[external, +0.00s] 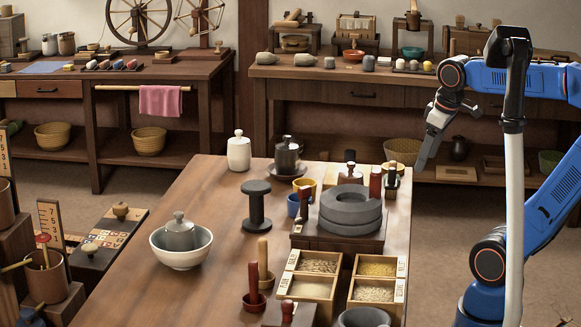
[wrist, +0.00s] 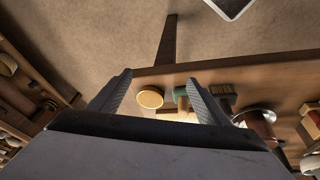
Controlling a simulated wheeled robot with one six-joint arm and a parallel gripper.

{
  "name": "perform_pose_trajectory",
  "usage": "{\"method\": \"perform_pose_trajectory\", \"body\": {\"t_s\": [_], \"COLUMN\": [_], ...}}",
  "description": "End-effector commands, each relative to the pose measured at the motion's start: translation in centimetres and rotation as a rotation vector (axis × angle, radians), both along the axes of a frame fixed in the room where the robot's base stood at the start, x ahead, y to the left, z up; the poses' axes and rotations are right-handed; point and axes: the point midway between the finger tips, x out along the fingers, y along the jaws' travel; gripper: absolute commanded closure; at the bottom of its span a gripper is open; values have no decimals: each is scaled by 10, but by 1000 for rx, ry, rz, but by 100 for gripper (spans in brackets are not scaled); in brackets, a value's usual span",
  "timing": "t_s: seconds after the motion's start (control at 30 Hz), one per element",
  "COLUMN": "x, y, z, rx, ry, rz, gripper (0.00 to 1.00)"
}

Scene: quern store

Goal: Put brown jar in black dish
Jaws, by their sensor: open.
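A dark lidded jar (external: 287,153) stands upright on a dark, shallow dish (external: 271,171) at the far end of the table. It looks near black; I cannot tell if it is the brown jar. No other plainly brown lidded jar shows on the table. My gripper (external: 423,165) is above and beyond the table's far right corner, empty and apart from both. In the wrist view my gripper's fingers (wrist: 160,93) are spread with nothing held between them.
A white jar (external: 239,154) and a dark spool-shaped stand (external: 257,207) are left of the dark jar. Stacked grey millstones (external: 350,211) and grain boxes (external: 312,287) crowd the right side. The table's left front is clear.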

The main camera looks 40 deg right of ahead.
Motion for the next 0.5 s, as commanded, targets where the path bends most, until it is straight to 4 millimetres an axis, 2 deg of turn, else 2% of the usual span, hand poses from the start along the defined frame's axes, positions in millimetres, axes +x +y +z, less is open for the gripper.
{"method": "perform_pose_trajectory", "body": {"t_s": [0.03,0.2,0.33,0.5], "x": [-7,-24,-33,-36], "y": [-13,-42,-53,-58], "z": [-10,-38,-52,-58], "rx": [14,56,78,87], "ry": [-16,-60,-82,-95], "rz": [-75,-283,-380,-424], "gripper": [30,30,30,30]}}
